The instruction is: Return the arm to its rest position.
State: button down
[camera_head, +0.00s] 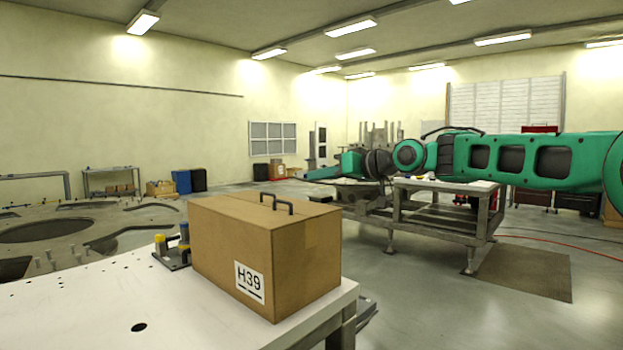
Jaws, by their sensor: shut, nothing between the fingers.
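My green and black arm (520,160) comes in from the right edge and stretches level to the left across the middle of the picture. My gripper (300,178) is at its far left end, small in the picture, shut and empty. It is in the air beyond the cardboard box and apart from it in the picture. The fingertips are too small to make out in detail.
A cardboard box (262,250) marked H39, with a dark handle on top, stands on the white table (100,315). A yellow and blue clamp-like fixture (172,251) sits beside it. A metal workbench (445,205) stands behind, below my arm. A large plate (110,225) with openings lies left.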

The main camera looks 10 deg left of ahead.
jog(key=s+d+f+m+h, duration=0.35)
jog(key=d+f, duration=0.25)
jog(key=d, duration=0.6)
jog(key=s+d+f+m+g+h, duration=0.15)
jog(key=s+d+f+h, duration=0.45)
jog(key=d, duration=0.6)
jog(key=s+d+f+m+t+h, duration=0.1)
jog(key=s+d+f+m+h, duration=0.15)
jog(key=d+f, duration=0.7)
jog(key=s+d+f+m+g+h, duration=0.1)
jog(key=s+d+f+m+g, duration=0.15)
jog(key=s+d, duration=0.5)
jog(key=s+d+f+m+g+h, duration=0.1)
jog(key=s+d+f+m, duration=0.15)
jog(key=s+d, duration=0.55)
jog(key=s+d+f+m+g, duration=0.1)
jog(key=s+f, duration=0.3)
jog(key=s, duration=0.7)
jog(key=s+d+f+m+g, duration=0.1)
jog(key=s+f, duration=0.3)
jog(key=s, duration=0.6)
jog(key=shift+s+d+m+g+y, duration=0.35)
jog(key=shift+m+g, duration=0.2)
jog(key=shift+g, duration=0.35)
